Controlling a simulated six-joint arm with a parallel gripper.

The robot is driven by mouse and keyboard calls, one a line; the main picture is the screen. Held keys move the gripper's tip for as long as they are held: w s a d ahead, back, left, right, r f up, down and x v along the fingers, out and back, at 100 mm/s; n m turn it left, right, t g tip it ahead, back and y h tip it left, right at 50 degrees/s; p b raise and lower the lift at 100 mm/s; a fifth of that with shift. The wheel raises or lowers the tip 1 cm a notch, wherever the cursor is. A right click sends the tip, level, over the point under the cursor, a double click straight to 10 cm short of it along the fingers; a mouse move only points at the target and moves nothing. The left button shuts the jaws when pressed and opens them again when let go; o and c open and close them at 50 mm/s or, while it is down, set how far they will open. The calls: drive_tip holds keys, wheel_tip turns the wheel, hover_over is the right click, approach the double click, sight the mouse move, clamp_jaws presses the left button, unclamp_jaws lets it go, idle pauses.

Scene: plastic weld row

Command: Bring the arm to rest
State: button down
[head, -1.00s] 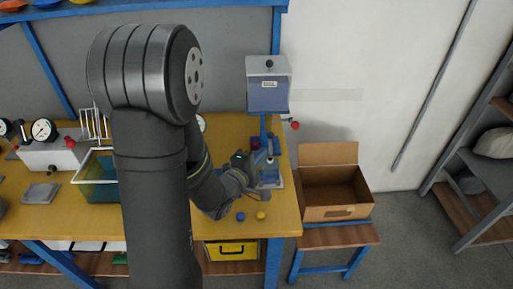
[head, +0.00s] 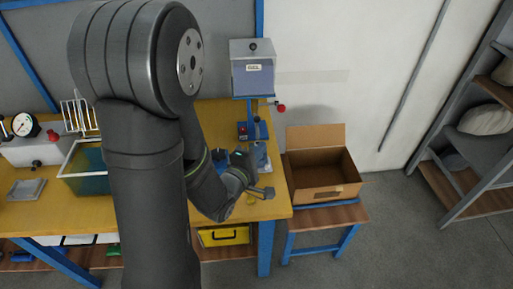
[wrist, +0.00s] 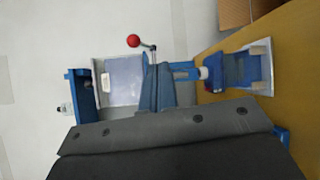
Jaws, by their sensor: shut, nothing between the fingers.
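My gripper (head: 266,193) is at the end of my dark arm, over the front right corner of the yellow workbench (head: 60,213) in the head view. It is shut and empty, just in front of the blue and grey press (head: 253,70). The press also shows in the wrist view (wrist: 122,82), lying sideways in the picture, with a red ball handle (wrist: 133,41). A dark grey body with bolts fills the bottom of the wrist view and hides part of the press. My arm hides the middle of the bench in the head view.
An open cardboard box (head: 320,180) stands on a low stool right of the bench. A teal tank (head: 82,170) and a gauge unit (head: 30,143) are at the left of the bench. A grey shelf rack (head: 470,150) stands at the far right. Floor between is clear.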

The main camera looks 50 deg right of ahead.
approach(256, 123)
drive_tip(key=w+d, duration=0.2)
drive_tip(key=d, duration=0.1)
drive_tip(key=shift+s+d, duration=0.3)
drive_tip(key=shift+d, duration=0.5)
drive_tip(key=shift+s+d, duration=0.35)
drive_tip(key=shift+d, duration=0.45)
